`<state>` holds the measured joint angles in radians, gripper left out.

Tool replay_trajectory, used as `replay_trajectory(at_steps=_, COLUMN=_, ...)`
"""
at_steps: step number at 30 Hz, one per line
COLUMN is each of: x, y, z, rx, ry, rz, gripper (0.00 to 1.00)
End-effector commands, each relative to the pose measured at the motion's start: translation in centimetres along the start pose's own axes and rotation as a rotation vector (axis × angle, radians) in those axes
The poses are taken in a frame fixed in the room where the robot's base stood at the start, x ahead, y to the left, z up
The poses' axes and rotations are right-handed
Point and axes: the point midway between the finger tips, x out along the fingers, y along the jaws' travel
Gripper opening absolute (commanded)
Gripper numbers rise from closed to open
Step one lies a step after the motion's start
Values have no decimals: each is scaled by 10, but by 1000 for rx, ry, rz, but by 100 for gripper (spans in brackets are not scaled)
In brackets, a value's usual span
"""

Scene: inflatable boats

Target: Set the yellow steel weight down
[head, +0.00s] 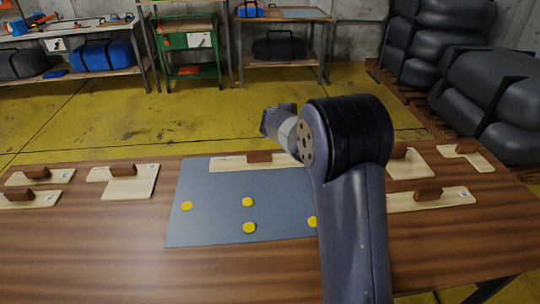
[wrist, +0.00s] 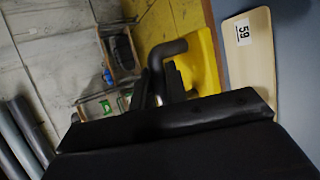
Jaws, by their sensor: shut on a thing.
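The yellow steel weight (wrist: 207,68) shows in the wrist view as a bright yellow block with a bent black handle (wrist: 160,53). My gripper (wrist: 172,84) is shut on the weight, at its handle side; the exact contact is dark and partly hidden. A pale board marked 59 (wrist: 250,50) lies beside the weight in that view. In the head view my arm hides the gripper and the weight. Whether the weight touches anything below cannot be told.
A blue-grey mat (head: 215,225) with several yellow discs (head: 248,202) lies on the wooden table (head: 100,240). A pale board with a brown block (head: 232,163) lies at the mat's back edge. More such boards (head: 130,188) lie left and right. Bare table shows in front.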

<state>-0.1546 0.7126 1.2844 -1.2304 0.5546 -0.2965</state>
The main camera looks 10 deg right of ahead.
Motion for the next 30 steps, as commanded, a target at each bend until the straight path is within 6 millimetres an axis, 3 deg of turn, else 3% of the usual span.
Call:
replay_trajectory(at_steps=6, x=21, y=-34, z=-9, rx=-3, ry=0, rz=-2, gripper=0)
replay_trajectory(at_steps=18, x=43, y=-71, z=-18, rx=-3, ry=0, rz=-1, gripper=0)
replay_trajectory(at_steps=27, x=46, y=-74, z=-19, rx=0, ry=0, rz=1, gripper=0)
replay_trajectory(at_steps=28, x=46, y=-76, z=-19, rx=-1, ry=0, rz=-2, gripper=17)
replay_trajectory(at_steps=30, x=46, y=-76, z=-19, rx=-1, ry=0, rz=-2, gripper=22)
